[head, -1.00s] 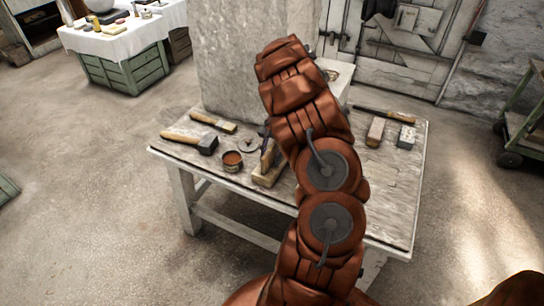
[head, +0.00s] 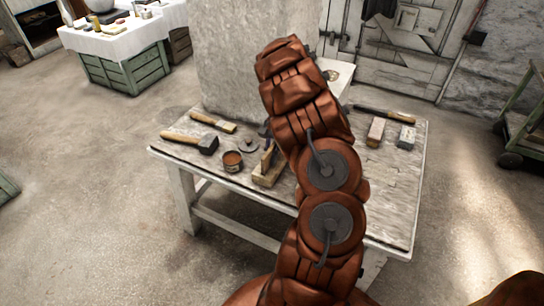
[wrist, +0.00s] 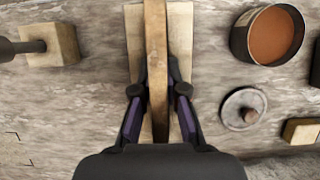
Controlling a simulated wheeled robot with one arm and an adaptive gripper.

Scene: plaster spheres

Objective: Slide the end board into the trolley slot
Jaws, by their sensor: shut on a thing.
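The end board (wrist: 157,70) is a narrow wooden board seen edge-on in the wrist view. My gripper (wrist: 159,92) is shut on it, with one dark finger on each side. Under the board lies a paler wooden block (wrist: 133,40), which shows on both sides of it. The block also shows on the table in the head view (head: 268,177), with the board (head: 267,157) upright above it, partly behind my arm. I cannot tell whether board and block touch. The green trolley (head: 518,128) stands at the right edge of the head view, cut off; its slot cannot be made out.
The worktable (head: 395,215) also holds a black-headed mallet (head: 207,145), a brush (head: 215,123), a tin of brown stuff (head: 232,162), a round lid (head: 248,145) and two blocks (head: 375,132) at right. A plaster pillar (head: 245,60) rises behind. Open floor lies between table and trolley.

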